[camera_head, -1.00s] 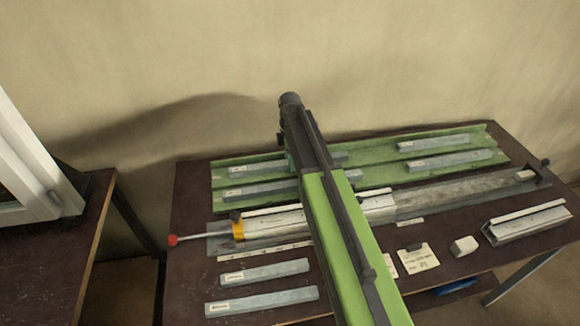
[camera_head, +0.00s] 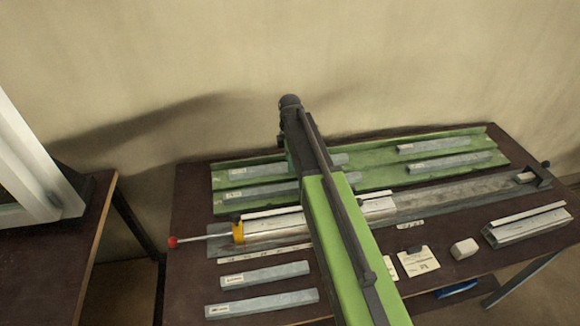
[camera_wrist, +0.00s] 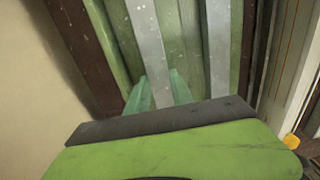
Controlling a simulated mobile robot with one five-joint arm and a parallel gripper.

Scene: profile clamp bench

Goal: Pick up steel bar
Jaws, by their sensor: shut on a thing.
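The steel bar (camera_wrist: 150,50) is a pale grey flat bar in the wrist view. My gripper (camera_wrist: 158,86) has its two green fingers on either side of it and is shut on it. In the head view my arm covers the gripper and the middle of the back-left bar (camera_head: 252,171), which looks to be the held one. Its ends show on both sides of the arm, at the green tray (camera_head: 380,178). I cannot tell whether it is clear of the tray floor.
Another bar (camera_wrist: 218,40) lies parallel beside it in the tray. More bars (camera_head: 450,162) lie at the tray's right. A clamp with a red-knobbed rod (camera_head: 205,238) runs in front. Two loose bars (camera_head: 265,275), a white block (camera_head: 464,249) and an aluminium profile (camera_head: 528,225) lie near the front.

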